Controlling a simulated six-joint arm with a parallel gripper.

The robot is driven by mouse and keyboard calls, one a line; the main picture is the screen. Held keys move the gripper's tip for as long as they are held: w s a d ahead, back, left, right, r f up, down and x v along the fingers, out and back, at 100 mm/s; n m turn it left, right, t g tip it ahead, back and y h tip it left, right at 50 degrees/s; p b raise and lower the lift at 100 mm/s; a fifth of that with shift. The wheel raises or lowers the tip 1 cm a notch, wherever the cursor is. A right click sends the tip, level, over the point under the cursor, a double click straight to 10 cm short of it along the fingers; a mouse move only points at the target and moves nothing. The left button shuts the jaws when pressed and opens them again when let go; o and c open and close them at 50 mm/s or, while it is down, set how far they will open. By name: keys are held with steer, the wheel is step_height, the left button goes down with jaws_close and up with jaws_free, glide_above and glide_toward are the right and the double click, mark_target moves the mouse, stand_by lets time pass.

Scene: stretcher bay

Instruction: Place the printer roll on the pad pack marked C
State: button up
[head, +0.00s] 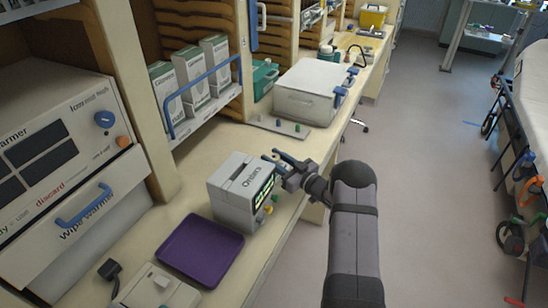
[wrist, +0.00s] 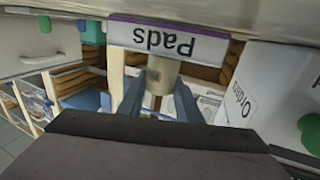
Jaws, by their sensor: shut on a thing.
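My gripper (head: 284,164) is at the end of my arm, at the right side of the grey box marked Orders (head: 233,190) in the head view. In the wrist view my gripper (wrist: 160,76) has its two blue-grey fingers on either side of a cream cylinder, which looks like the printer roll (wrist: 165,73). It is shut on this roll. A label reading Pads (wrist: 153,39) with a purple edge shows upside down just beyond the roll; whether they touch is unclear. I cannot make out a letter C in either view. The roll is not clear in the head view.
A purple tray (head: 202,250) lies on the counter in front of the Orders box. A large white case (head: 305,92) stands farther back. A warmer cabinet (head: 55,150) and shelved cartons (head: 190,78) line the left. The floor (head: 420,180) on the right is open.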

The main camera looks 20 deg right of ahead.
steer(key=shift+f+b, duration=0.25)
steer(key=shift+b, duration=0.05)
steer(key=o, duration=1)
steer(key=shift+r, duration=0.1)
steer(key=shift+o, duration=0.2)
steer(key=shift+r+p, duration=0.15)
steer(key=shift+p, duration=0.15)
steer(key=b+v, duration=0.4)
steer(key=v, duration=0.6)
steer(key=shift+s+d, duration=0.2)
steer(key=shift+s, duration=0.05)
steer(key=shift+s+d, duration=0.25)
steer(key=shift+s, duration=0.45)
